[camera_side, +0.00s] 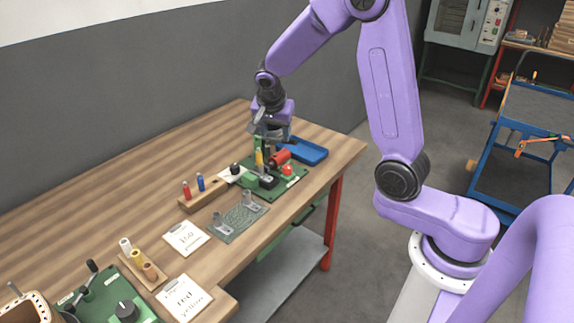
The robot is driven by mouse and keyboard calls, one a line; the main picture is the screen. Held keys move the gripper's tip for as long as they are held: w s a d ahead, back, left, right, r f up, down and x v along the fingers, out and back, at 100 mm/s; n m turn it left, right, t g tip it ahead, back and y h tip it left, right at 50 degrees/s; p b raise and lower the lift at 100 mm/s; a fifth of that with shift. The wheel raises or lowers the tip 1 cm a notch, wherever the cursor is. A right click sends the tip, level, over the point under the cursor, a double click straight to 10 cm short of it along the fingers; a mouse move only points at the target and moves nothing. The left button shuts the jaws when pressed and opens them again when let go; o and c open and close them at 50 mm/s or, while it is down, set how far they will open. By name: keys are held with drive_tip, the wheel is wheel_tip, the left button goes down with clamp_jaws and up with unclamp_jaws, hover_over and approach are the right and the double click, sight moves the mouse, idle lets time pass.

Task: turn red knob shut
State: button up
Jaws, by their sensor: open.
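A red knob (287,170) sits on the green board (262,190) near the far right end of the wooden table. A larger red cylinder (281,157) lies just behind it on the same board. My gripper (261,148) points down over the board, to the left of the red knob and above it. It is open. The fingertips are small in this view, and I cannot tell whether they touch the yellow and green part (259,158) below them. The knob's turn position is too small to read.
A blue tray (308,152) stands right behind the board. A wooden block with red and blue pegs (207,191), a green mat with grey brackets (238,221) and paper cards (187,237) lie nearer. A green crank unit (105,298) is at the front left. The table's back left is bare.

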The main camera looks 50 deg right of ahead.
drive_tip(key=s+r, duration=0.1)
drive_tip(key=s, duration=0.1)
approach(287, 167)
drive_tip(key=shift+g, duration=0.4)
drive_tip(key=x, duration=0.8)
drive_tip(key=shift+w+d+f, duration=0.2)
drive_tip(key=shift+w, duration=0.2)
clamp_jaws()
